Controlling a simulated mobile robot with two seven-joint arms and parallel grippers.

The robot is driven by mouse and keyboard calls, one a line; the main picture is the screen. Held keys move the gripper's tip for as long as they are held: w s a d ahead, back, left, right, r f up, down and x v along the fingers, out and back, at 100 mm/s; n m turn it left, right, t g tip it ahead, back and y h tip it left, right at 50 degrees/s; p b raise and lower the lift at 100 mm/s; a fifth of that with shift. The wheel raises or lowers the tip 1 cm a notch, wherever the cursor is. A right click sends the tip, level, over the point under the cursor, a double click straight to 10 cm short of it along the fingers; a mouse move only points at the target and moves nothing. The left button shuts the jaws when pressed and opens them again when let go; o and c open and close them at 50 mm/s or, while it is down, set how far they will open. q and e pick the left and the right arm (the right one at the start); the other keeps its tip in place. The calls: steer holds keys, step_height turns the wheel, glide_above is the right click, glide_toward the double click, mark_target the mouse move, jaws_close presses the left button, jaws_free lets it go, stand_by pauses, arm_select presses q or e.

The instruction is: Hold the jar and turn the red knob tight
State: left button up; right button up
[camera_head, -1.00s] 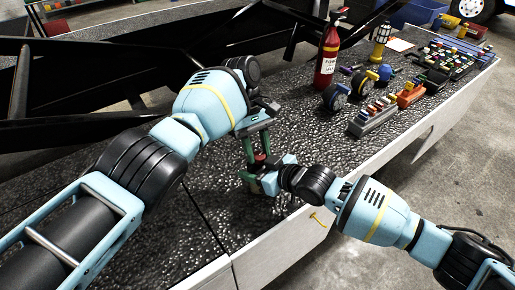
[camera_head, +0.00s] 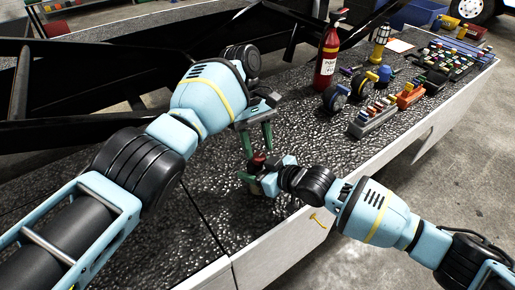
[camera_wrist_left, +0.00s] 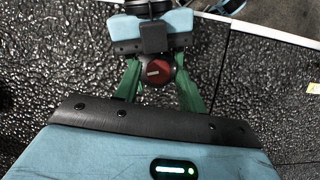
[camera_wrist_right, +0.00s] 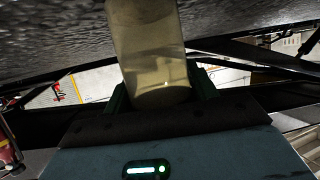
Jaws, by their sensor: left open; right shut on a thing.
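The jar (camera_wrist_right: 152,50) is pale and translucent in the right wrist view. My right gripper (camera_wrist_right: 160,90) is shut on it, with a green finger on each side. In the head view my right gripper (camera_head: 257,182) holds the jar low over the black worktop. The red knob (camera_head: 258,160) is on top of the jar, and it also shows in the left wrist view (camera_wrist_left: 154,71). My left gripper (camera_head: 258,150) points down over the knob and is open. In the left wrist view its green fingers (camera_wrist_left: 158,88) stand apart on both sides of the knob.
The dark textured worktop (camera_head: 180,240) is clear around the jar. A red bottle (camera_head: 327,60), wheels (camera_head: 335,97), a grey block rack (camera_head: 372,122) and an orange one (camera_head: 411,94) stand to the right. Black frame beams (camera_head: 130,60) run behind my left arm.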

mark_target(257, 154)
arm_select(q)
step_height(257, 154, up, 7)
steer(key=shift+r, duration=0.2)
stand_by(0.4)
steer(key=shift+o, duration=1.2)
steer(key=shift+w+a, duration=0.1)
steer(key=shift+w+a+r+n+t+h, duration=0.15)
steer(key=shift+a+n+t+h, duration=0.45)
steer(key=shift+n, duration=0.9)
steer(key=shift+a+r+n+t+h, duration=0.2)
steer(key=shift+a+n+t, duration=0.15)
steer(key=shift+a+n, duration=0.9)
steer(key=shift+w+a+r+n+t+h, duration=0.15)
steer(key=shift+a+n+t+h, duration=0.25)
steer(key=shift+n, duration=1.35)
steer(key=shift+s, duration=0.1)
steer(key=x, duration=1.2)
steer(key=shift+a, duration=0.15)
